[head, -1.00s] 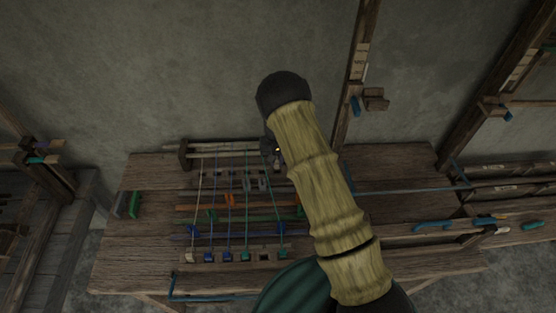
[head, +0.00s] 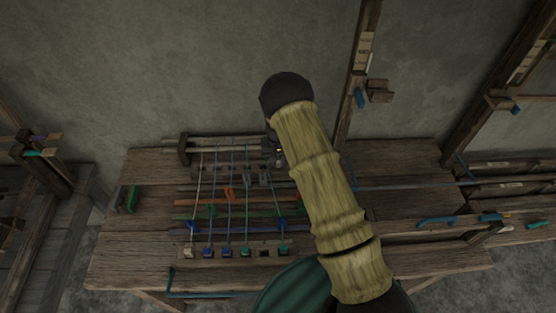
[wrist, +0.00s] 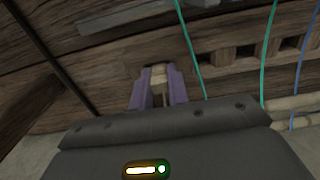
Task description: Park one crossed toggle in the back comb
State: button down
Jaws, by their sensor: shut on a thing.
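In the wrist view, the two purple fingers of my gripper (wrist: 161,92) are shut on a pale, blocky toggle (wrist: 159,76). A wooden comb with square slots (wrist: 225,56) lies beyond and to the right of the fingers. In the head view, my arm covers most of my gripper, which is at the back of the loom near the right-hand threads. The front toggle row (head: 238,257) holds a pale toggle (head: 190,252), blue toggles (head: 208,251) and green toggles (head: 284,248), with an empty slot between the two green ones. I cannot tell which thread the held toggle is on.
Several threads (head: 231,200) run from front to back over orange, green and blue bars. Pale rods (head: 215,146) cross the back by the wall. A green-and-grey block (head: 126,199) sits at the table's left. The table's right part (head: 400,165) is mostly clear.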

jog(key=c, duration=1.3)
grip_release()
jog(key=shift+o, duration=0.2)
notch_tip(320, 180, up, 17)
jog(key=b, duration=0.3)
jog(key=shift+r, duration=0.15)
